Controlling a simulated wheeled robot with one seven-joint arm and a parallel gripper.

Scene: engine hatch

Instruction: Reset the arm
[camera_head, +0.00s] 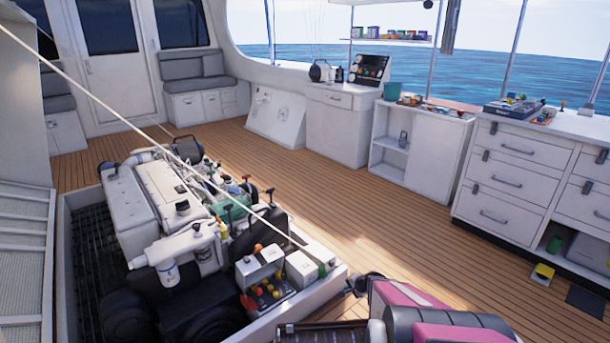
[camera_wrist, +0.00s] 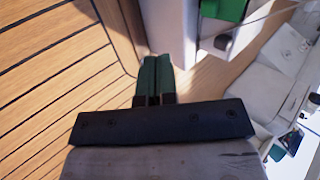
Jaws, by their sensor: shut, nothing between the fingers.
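My gripper (camera_wrist: 154,66) shows in the wrist view, with its two dark green fingers side by side and closed together. Nothing is held between them. Wooden deck planks lie beyond it on the left, and a pale edge and a green block (camera_wrist: 222,9) lie beyond it on the right. In the head view, pink and grey parts of my arm show at the bottom, right of the engine hatch; I cannot make out the fingers clearly there.
The open engine hatch (camera_head: 328,285) holds a white and black engine (camera_head: 165,195). A taut rope crosses above it. White cabinets (camera_head: 515,172) line the right side, with small items on top. The wooden deck (camera_head: 400,225) between is mostly clear.

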